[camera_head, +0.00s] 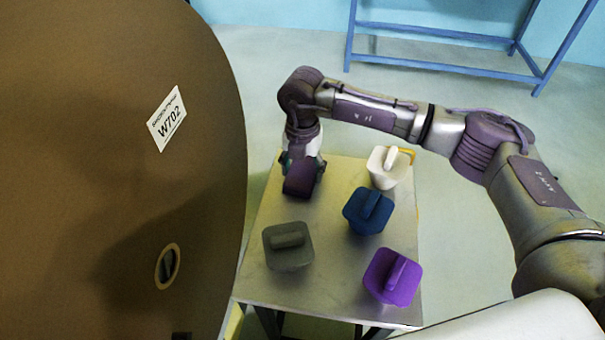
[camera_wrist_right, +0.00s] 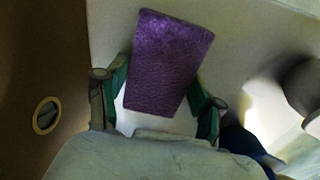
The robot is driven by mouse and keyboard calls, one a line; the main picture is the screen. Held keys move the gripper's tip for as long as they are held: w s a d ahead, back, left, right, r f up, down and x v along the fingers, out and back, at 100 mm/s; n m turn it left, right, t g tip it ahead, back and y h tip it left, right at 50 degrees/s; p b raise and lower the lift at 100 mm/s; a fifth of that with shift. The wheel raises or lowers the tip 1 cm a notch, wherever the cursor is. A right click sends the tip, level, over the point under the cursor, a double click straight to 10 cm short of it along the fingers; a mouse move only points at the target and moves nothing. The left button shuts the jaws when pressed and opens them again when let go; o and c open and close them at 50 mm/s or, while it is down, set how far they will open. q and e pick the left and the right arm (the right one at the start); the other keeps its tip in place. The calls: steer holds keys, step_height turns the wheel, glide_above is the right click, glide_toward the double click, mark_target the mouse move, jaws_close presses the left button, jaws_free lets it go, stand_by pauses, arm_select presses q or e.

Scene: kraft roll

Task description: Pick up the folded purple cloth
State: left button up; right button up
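The folded purple cloth (camera_head: 299,179) is dark purple and block-shaped, at the back left of the metal table. My right gripper (camera_head: 302,162) reaches it from behind, with one finger at each side. In the right wrist view the cloth (camera_wrist_right: 170,62) sits between the green-edged fingers of my right gripper (camera_wrist_right: 160,92) and hides their tips. The fingers look shut on its sides. I cannot tell whether its underside touches the table. My left gripper is not in view.
The metal table (camera_head: 335,225) also bears a white item (camera_head: 388,168), a blue item (camera_head: 367,212), a grey item (camera_head: 288,247) and a bright purple item (camera_head: 392,277), each with a raised bar on top. A huge brown roll (camera_head: 110,230) stands close on the left. A blue frame (camera_head: 430,65) stands behind.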

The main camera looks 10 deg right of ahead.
mark_target(305, 171)
steer(key=shift+c, duration=1.4)
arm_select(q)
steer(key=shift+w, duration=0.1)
arm_select(e)
steer(key=shift+r, duration=0.5)
steer(key=r, duration=0.3)
steer(key=shift+d+r+p, duration=0.3)
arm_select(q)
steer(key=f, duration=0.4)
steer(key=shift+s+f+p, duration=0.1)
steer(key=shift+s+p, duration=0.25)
arm_select(e)
steer(key=s+d+r, duration=0.5)
steer(key=d+r, duration=0.1)
steer(key=d, duration=0.4)
steer(key=shift+s+r, duration=0.15)
steer(key=shift+r, duration=0.05)
steer(key=shift+a, duration=0.1)
